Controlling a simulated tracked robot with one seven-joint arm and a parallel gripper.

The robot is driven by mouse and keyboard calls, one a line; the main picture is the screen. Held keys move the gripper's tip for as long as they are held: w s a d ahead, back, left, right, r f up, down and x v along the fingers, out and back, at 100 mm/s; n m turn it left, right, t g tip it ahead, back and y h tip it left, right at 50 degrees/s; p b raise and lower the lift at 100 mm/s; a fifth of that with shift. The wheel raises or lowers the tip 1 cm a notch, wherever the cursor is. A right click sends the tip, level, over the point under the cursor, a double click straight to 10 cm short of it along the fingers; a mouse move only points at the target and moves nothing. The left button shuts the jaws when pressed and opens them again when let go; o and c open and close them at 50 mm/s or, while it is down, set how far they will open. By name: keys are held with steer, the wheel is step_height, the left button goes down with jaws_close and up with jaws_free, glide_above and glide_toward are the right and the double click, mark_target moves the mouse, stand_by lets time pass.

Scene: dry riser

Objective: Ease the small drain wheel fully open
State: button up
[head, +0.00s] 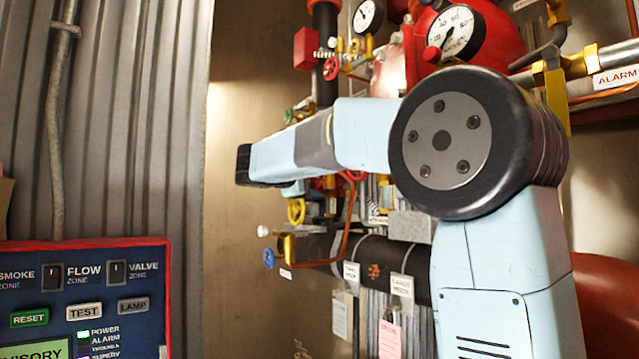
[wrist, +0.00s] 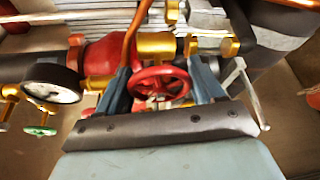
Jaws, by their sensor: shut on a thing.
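A small red handwheel (wrist: 158,88) with spokes sits between the two blue-grey fingers of my gripper (wrist: 161,76) in the wrist view. My gripper is shut on this wheel, one finger at each side of its rim. A brass valve body (wrist: 155,46) lies just beyond it. In the head view, part of a red wheel (head: 353,175) shows below my arm. The arm hides my fingertips there. No label on the held wheel can be read, and how far it is turned cannot be told.
Other handwheels are close by: red (head: 331,68), yellow (head: 296,211), blue (head: 268,258) and green (wrist: 40,131). A gauge (wrist: 52,83) is left of my gripper. An orange-brown tube (wrist: 132,35) runs close to the left finger. An alarm panel (head: 85,300) stands at lower left.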

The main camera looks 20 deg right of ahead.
steer(key=shift+o, duration=0.2)
steer(key=n+g, duration=0.1)
steer(key=n, duration=0.1)
steer(key=a+n+g, duration=0.1)
steer(key=n, duration=0.2)
steer(key=shift+w+f+n+g+y, duration=0.15)
steer(key=shift+n+g+y, duration=0.15)
steer(key=shift+y, duration=0.1)
steer(key=shift+n+g, duration=0.3)
steer(key=shift+n, duration=0.1)
steer(key=shift+d, duration=0.1)
steer(key=shift+n, duration=0.3)
stand_by(0.9)
steer(key=o, duration=0.9)
steer(key=shift+o, duration=0.3)
steer(key=shift+d, duration=0.1)
